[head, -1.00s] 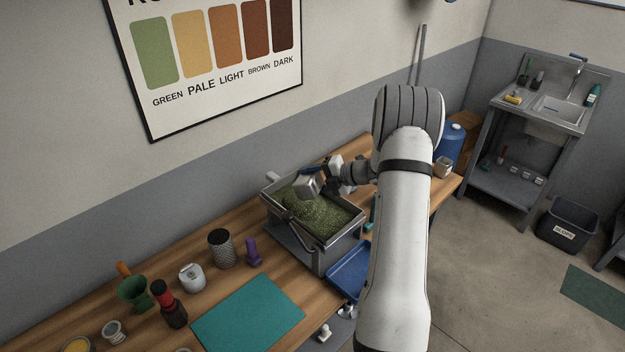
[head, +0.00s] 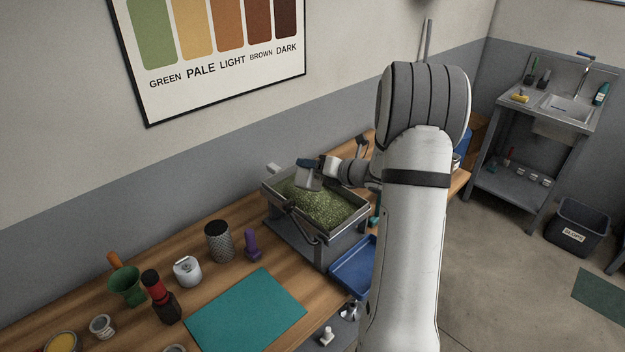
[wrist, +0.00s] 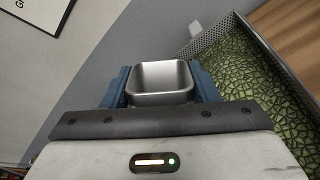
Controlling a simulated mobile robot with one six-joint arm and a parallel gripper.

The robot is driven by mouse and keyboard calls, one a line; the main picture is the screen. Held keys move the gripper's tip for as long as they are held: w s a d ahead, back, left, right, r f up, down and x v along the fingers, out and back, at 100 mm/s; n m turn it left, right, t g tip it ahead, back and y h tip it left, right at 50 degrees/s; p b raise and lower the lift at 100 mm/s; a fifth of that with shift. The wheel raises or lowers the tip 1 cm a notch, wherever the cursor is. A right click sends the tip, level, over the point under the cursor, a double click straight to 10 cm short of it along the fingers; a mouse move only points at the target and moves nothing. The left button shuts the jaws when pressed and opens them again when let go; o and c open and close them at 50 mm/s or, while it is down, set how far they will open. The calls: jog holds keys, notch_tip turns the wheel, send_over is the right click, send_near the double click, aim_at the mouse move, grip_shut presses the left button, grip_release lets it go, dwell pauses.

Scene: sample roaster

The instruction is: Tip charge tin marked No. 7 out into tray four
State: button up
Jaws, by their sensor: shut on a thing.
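My gripper (head: 312,165) is shut on a small grey metal tin (head: 308,179), with a blue finger at the tin's side. In the wrist view the tin (wrist: 161,80) sits between the blue fingers (wrist: 160,88); its mouth shows and its inside looks bare. The tin is above the back left part of a metal tray (head: 343,229) with perforated walls. Green beans (head: 322,205) are heaped in this tray and also show right of the tin in the wrist view (wrist: 245,65). I can read no number on the tin or the tray.
A blue tray (head: 352,268) lies in front of the metal tray. A teal mat (head: 245,312), purple object (head: 251,245), mesh cup (head: 219,241) and white pot (head: 187,271) are left on the wooden bench. The wall is close behind.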

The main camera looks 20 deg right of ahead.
jog(key=shift+s+a+n+t+b, duration=0.15)
jog(key=shift+n+t+b, duration=0.75)
jog(key=shift+b, duration=2.15)
jog(key=n+b, duration=0.1)
jog(key=b, duration=0.3)
jog(key=n+t+b, duration=0.1)
jog(key=n+b, duration=0.1)
jog(key=b, duration=0.3)
jog(key=n+b, duration=0.1)
jog(key=b, duration=0.3)
jog(key=shift+f+n+t, duration=0.3)
jog(key=shift+f, duration=0.05)
jog(key=shift+b, duration=0.55)
jog(key=shift+r+n+b, duration=0.25)
jog(key=shift+n+b, duration=0.15)
jog(key=shift+b, duration=0.05)
jog(key=shift+s+f, duration=0.1)
